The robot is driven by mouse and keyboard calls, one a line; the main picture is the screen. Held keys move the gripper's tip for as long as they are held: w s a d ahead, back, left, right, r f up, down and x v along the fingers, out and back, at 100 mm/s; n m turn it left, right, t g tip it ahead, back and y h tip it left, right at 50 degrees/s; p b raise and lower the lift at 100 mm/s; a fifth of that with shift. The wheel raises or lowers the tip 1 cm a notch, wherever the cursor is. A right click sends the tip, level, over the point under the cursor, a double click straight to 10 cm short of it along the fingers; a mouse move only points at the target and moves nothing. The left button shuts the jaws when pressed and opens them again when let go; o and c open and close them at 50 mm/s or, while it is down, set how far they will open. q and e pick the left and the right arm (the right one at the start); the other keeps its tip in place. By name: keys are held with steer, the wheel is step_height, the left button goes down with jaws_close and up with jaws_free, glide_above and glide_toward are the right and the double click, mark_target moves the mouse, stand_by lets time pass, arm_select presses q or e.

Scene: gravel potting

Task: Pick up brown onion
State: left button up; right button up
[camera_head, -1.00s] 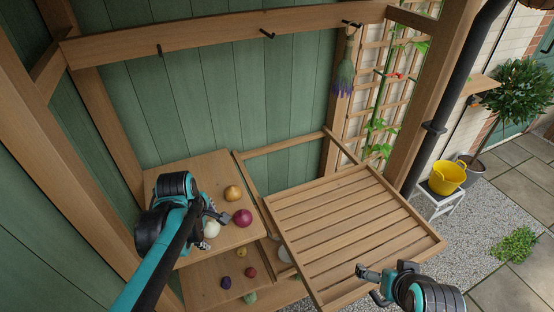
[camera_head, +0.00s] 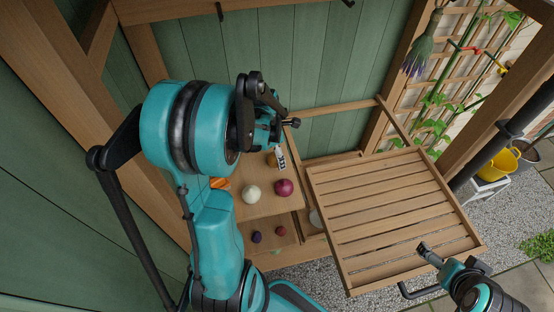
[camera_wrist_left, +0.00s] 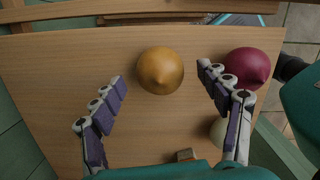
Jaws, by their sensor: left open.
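The brown onion (camera_wrist_left: 160,70) is golden-brown and rests on the wooden shelf board, its pointed tip toward the left wrist camera. In the head view, only an edge of it (camera_head: 271,159) shows behind my left gripper. My left gripper (camera_wrist_left: 162,78) is open, with one finger on each side of the onion; I see gaps on both sides in the wrist view. It also shows in the head view (camera_head: 280,148), over the shelf. My right gripper (camera_head: 414,270) is at the lower right, with its fingers apart and empty.
A red onion (camera_head: 284,188) and a white onion (camera_head: 252,194) lie close to the brown one; the red one (camera_wrist_left: 250,68) is just beyond my right-hand finger in the wrist view. A lower shelf holds small dark items (camera_head: 257,237). A slatted table top (camera_head: 390,215) stands right, empty.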

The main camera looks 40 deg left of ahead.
arm_select(q)
step_height(320, 180, down, 2)
steer(key=shift+w, duration=0.1)
steer(key=shift+c, duration=0.6)
steer(key=c, duration=1.2)
steer(key=shift+o, duration=0.2)
steer(key=shift+r, duration=0.1)
